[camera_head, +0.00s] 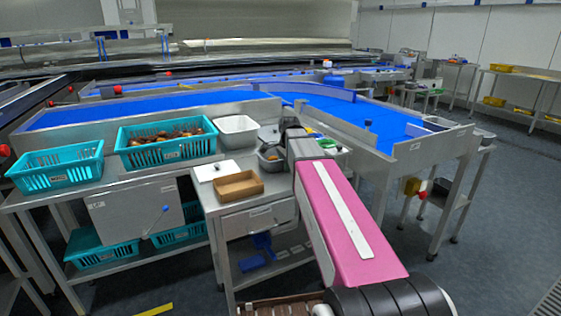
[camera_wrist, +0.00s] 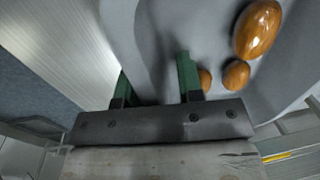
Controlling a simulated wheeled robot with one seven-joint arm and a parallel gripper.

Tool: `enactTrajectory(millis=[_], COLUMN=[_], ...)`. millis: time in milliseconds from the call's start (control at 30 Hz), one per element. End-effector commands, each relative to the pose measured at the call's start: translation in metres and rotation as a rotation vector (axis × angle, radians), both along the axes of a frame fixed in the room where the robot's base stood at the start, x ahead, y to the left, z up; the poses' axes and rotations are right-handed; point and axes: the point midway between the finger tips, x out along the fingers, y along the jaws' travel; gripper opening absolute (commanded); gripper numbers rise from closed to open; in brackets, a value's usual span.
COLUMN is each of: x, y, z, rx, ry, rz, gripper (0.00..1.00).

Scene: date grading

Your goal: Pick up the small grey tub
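The small grey tub (camera_head: 270,167) stands on the steel bench, beside the end of my arm, with brown pieces in it. In the wrist view the tub (camera_wrist: 205,30) fills the upper middle, and several glossy brown dates (camera_wrist: 258,30) lie inside it. My gripper (camera_wrist: 153,64) is open, with its two green fingers apart. The right finger reaches inside the tub and the left finger appears to be outside its rim, so the wall seems to pass between them. I cannot tell whether either finger touches it. In the head view my arm hides the fingers.
A brown box (camera_head: 239,187), a white tray (camera_head: 216,171) and a larger grey-white tub (camera_head: 237,130) stand left of the small tub. Two teal crates, one full of dates (camera_head: 168,149) and one empty-looking (camera_head: 58,167), stand further left. A blue conveyor (camera_head: 330,105) runs behind.

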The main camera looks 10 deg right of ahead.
Motion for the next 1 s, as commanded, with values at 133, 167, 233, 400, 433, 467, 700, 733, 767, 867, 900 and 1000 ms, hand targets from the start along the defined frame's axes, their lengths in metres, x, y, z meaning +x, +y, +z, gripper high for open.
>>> enactTrajectory(millis=[133,167,233,400,433,467,700,733,767,867,900,1000], x=[0.0,0.0,0.0,0.0,0.0,0.0,0.0,0.0,0.0,0.0,0.0,0.0], y=[0.0,0.0,0.0,0.0,0.0,0.0,0.0,0.0,0.0,0.0,0.0,0.0], z=[0.0,0.0,0.0,0.0,0.0,0.0,0.007,0.01,0.012,0.02,0.024,0.033], rx=[0.0,0.0,0.0,0.0,0.0,0.0,0.0,0.0,0.0,0.001,0.0,0.0], ry=[0.0,0.0,0.0,0.0,0.0,0.0,-0.001,-0.001,-0.001,-0.002,-0.001,-0.001], rz=[0.0,0.0,0.0,0.0,0.0,0.0,0.0,0.0,0.0,0.0,0.0,0.0], gripper=[0.01,0.0,0.0,0.0,0.0,0.0,0.0,0.0,0.0,0.0,0.0,0.0])
